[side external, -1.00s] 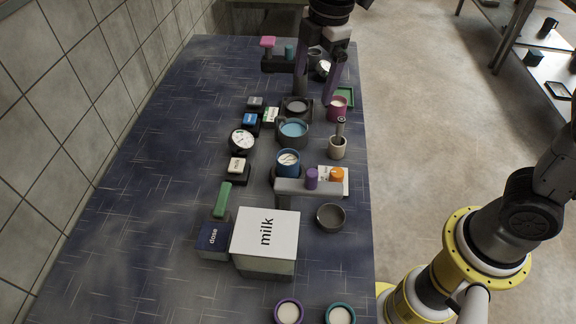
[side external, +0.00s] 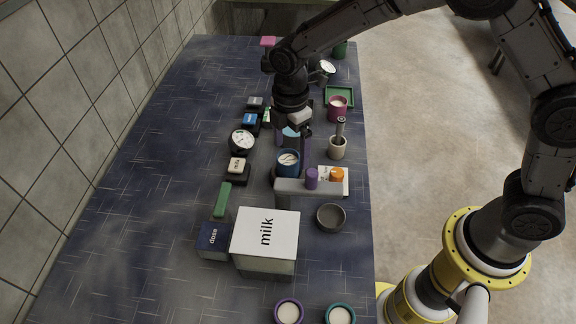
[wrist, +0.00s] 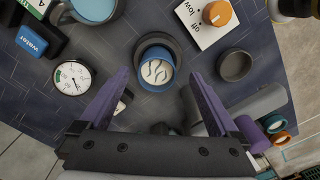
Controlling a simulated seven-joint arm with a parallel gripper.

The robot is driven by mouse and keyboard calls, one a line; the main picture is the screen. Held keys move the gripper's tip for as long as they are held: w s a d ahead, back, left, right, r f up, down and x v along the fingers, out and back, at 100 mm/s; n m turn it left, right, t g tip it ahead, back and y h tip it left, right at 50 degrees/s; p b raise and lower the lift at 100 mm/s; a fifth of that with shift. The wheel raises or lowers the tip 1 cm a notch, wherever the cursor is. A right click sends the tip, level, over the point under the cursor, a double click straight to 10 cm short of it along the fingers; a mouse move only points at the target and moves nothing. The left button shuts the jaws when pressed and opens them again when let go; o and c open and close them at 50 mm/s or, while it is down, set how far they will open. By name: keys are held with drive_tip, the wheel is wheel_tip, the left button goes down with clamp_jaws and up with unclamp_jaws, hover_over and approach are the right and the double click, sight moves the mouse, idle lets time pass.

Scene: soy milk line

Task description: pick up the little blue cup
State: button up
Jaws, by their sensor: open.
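The little blue cup (side external: 288,163) stands upright behind the grey bar, with pale streaked contents. In the wrist view the blue cup (wrist: 157,70) sits on a dark round base (wrist: 141,48), near the top centre between my fingers. My gripper (side external: 292,142) is open and points down, above and just behind the cup in the side view. In the wrist view my gripper (wrist: 160,80) has its purple fingers spread on either side of the cup, with nothing between them in contact. The height gap between fingertips and cup is hard to tell.
Near the cup are a dial gauge (side external: 242,140), a grey bar (side external: 290,187) with a purple knob, a white panel (wrist: 203,30) with an orange knob, and a grey bowl (side external: 331,217). A teal pot (wrist: 93,8) is close behind. A milk box (side external: 266,240) stands in front.

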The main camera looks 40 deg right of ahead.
sight(290, 160)
wheel_tip(290, 160, down, 5)
drive_tip(key=shift+w+f, duration=0.1)
drive_tip(key=shift+w, duration=0.05)
clamp_jaws()
idle(0.6)
